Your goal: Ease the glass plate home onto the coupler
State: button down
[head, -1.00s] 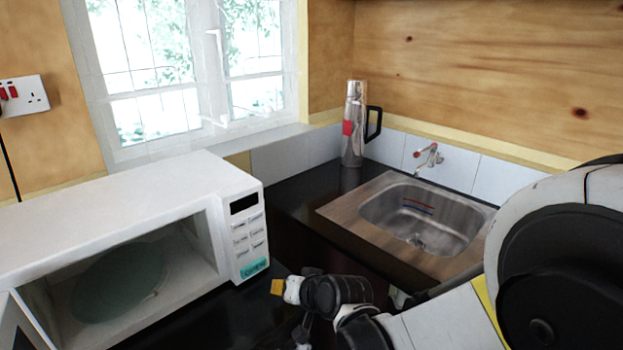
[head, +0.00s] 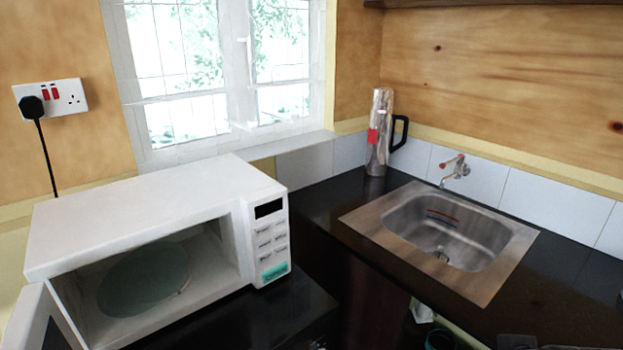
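The glass plate (head: 145,279) is a round, greenish, see-through disc inside the open microwave (head: 140,215) at the left of the head view. It looks tilted, with its upper right side higher than its lower left. I cannot tell what its edge touches. The coupler is not visible; the plate or the cavity may hide it. My gripper is out of view.
The microwave door (head: 38,318) stands open at the lower left. Dark worktop (head: 265,318) lies in front of the microwave. A steel flask (head: 379,135) stands by the sink (head: 440,232) to the right. A black plug (head: 31,106) sits in the wall socket.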

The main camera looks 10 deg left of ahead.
aim_at(146, 278)
jog(key=u, duration=2.05)
